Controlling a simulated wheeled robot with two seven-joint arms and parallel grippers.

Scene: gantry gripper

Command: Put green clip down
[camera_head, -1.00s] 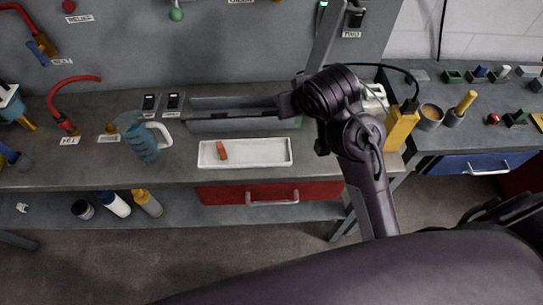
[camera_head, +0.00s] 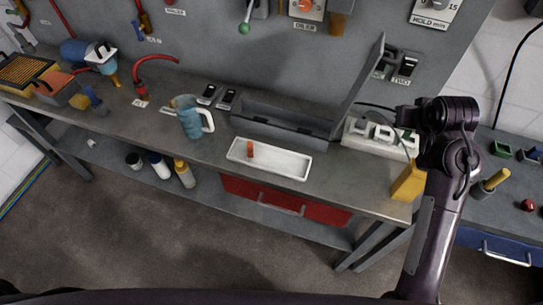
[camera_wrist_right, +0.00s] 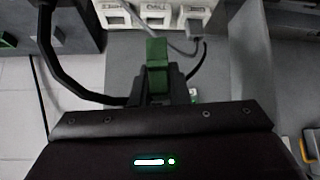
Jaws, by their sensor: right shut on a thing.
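The green clip (camera_wrist_right: 157,52) stands upright at the middle of the right wrist view. My right gripper (camera_wrist_right: 158,82) is shut on its lower part. Beyond the clip, in the same view, is a white unit with square openings (camera_wrist_right: 153,14); I cannot tell whether the clip touches it. In the head view my right gripper (camera_head: 404,118) is at the right, by the white unit (camera_head: 370,136) on the bench. The clip is too small to make out surely there. My left gripper is not in view.
An open grey box (camera_head: 268,128) with a raised lid (camera_head: 364,78) stands left of the white unit. A white tray (camera_head: 285,168) holds a small orange-red piece (camera_head: 250,149). A yellow block (camera_head: 407,182) is at the bench's right end. A blue jug (camera_head: 190,122) stands left.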

